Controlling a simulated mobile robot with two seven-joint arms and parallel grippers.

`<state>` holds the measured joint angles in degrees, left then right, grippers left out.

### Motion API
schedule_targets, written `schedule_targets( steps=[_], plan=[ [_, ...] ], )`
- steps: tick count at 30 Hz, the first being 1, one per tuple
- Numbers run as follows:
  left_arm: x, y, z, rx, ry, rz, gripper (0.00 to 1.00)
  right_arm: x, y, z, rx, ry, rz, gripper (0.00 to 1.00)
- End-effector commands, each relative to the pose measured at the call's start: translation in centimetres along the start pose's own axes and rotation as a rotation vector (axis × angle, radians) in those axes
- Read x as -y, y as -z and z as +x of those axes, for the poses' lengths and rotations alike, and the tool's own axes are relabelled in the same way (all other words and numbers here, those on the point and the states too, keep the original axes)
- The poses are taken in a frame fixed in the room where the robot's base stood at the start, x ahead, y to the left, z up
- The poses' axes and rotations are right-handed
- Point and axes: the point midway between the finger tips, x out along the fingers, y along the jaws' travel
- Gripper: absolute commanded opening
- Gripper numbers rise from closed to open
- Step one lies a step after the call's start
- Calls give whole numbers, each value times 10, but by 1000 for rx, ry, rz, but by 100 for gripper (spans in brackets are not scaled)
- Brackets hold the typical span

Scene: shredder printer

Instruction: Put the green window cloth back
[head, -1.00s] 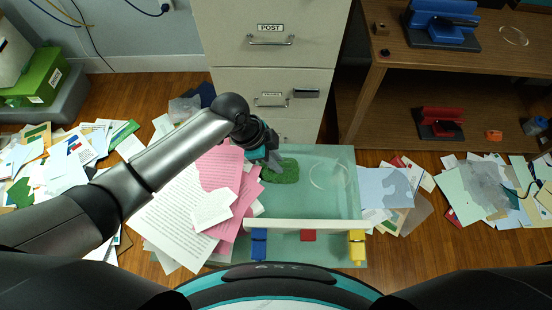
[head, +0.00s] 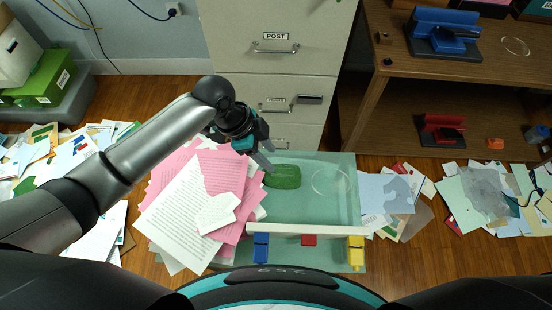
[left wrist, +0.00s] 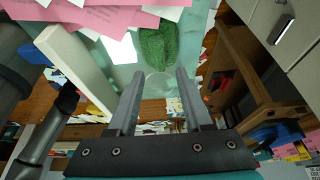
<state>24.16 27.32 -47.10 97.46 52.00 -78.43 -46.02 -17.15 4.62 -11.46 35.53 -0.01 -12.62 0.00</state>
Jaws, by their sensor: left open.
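The green cloth (head: 284,177) lies flat on the pale green tabletop (head: 300,207), near its back edge, and touches nothing that I can make out except the surface. It also shows in the left wrist view (left wrist: 158,44), beyond my fingertips. My left gripper (head: 266,160) is just above and left of the cloth in the head view. Its two fingers are apart and empty in the left wrist view (left wrist: 158,82). A round clear outline (head: 331,182) is on the tabletop to the right of the cloth. My right gripper is not in view.
Pink and white papers (head: 205,195) cover the table's left side. A white bar (head: 305,229) runs along the front, with blue, red and yellow pieces before it. A filing cabinet (head: 275,75) stands behind, a wooden shelf (head: 375,90) to the right. Papers litter the floor.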

Motion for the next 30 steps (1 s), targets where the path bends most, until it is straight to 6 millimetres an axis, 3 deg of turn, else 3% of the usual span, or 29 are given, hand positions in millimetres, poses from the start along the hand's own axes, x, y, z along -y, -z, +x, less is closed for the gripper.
schedule_targets(
  steps=[3, 9, 30],
  plan=[
    [0, 0, -26, 1, 2, 2, 50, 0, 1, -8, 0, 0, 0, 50],
    [0, 0, -47, 0, 1, 0, 50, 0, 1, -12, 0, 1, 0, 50],
    [0, 0, -50, 0, -1, 0, 50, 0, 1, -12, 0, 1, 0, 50]
  ],
)
